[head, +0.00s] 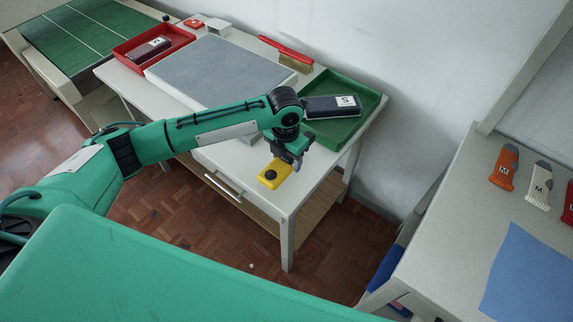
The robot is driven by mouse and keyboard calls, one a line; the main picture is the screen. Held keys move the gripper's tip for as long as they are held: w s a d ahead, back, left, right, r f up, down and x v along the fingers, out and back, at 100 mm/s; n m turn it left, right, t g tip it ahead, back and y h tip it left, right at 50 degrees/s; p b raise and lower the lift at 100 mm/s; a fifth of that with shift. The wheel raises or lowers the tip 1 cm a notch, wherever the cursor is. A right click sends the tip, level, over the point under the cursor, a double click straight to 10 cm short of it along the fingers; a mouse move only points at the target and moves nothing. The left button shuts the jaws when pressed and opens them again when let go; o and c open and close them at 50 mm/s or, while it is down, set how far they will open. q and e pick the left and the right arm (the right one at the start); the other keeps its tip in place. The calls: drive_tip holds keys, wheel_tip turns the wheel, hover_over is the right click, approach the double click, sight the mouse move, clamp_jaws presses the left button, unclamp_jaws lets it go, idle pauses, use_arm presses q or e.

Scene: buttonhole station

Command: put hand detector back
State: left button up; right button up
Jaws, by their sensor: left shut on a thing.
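A yellow block with a black round knob (274,174), which I take to be the hand detector, shows near the front right corner of the white table (222,158). My left gripper (291,158) points down and is shut on it at its far right end. I cannot tell whether the block touches the tabletop or is held just above it. My right gripper is not in view.
A green tray (352,134) holds a dark block marked S (332,106). A red tray (176,37), a grey pad (215,70) and a red-handled brush (287,52) are farther back. Right table (439,245): several labelled tools (539,185), blue cloth (527,275).

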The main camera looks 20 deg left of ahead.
sight(287, 167)
use_arm(q)
drive_tip(key=shift+f, duration=2.2)
drive_tip(key=o, duration=1.1)
drive_tip(key=shift+f, duration=0.15)
drive_tip(key=r, duration=1.2)
drive_tip(key=shift+s+r+b, duration=0.2)
drive_tip(key=shift+b, duration=0.2)
